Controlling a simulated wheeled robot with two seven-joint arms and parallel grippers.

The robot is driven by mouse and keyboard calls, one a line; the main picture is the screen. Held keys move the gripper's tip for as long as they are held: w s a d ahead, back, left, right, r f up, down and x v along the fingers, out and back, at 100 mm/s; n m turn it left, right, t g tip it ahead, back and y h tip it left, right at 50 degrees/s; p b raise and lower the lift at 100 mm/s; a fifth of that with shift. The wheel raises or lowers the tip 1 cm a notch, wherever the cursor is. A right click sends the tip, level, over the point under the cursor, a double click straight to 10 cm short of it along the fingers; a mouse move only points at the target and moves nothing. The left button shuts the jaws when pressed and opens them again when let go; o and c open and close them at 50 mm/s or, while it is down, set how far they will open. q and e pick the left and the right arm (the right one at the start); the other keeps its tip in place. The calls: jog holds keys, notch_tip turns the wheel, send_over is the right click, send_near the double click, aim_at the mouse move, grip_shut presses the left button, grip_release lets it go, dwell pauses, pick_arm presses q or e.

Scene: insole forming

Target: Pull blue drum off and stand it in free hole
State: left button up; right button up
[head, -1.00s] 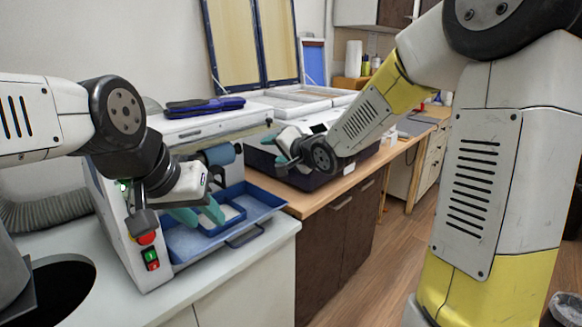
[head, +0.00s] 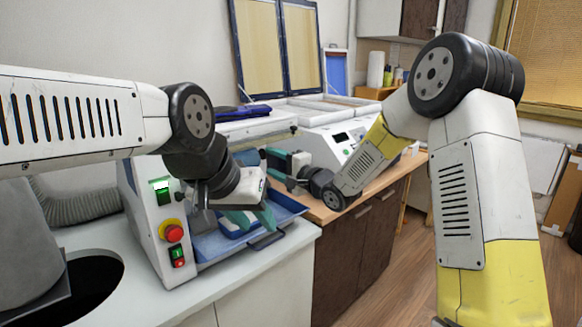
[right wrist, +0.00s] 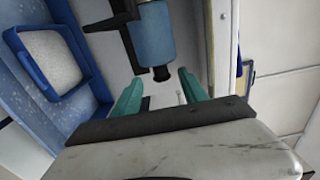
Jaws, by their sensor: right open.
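The blue drum (right wrist: 155,38) shows in the right wrist view, with a dark end piece facing my right gripper (right wrist: 160,88). That gripper is open, its teal fingers either side of the line of the drum's end, with nothing between them. In the head view the drum (head: 247,157) is partly hidden behind my left wrist, at the machine's side opening. My right gripper (head: 272,165) is just right of it. My left gripper (head: 251,220) looks open and empty, over the blue tray (head: 285,208).
The white machine (head: 160,220) has a red stop button (head: 173,232). A small blue tray with a pale pad (right wrist: 48,60) lies inside the larger tray. A dark round hole (head: 95,290) is in the white counter (head: 140,300). Another white machine (head: 340,140) stands behind my right gripper.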

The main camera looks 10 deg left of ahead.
aim_at(261, 157)
jog(key=shift+x, duration=2.95)
grip_shut()
jog(key=shift+w+d, duration=0.1)
jog(key=shift+w+d, duration=0.8)
jog(key=shift+w, duration=0.2)
jog(key=shift+w+d, duration=0.8)
jog(key=shift+w, duration=0.25)
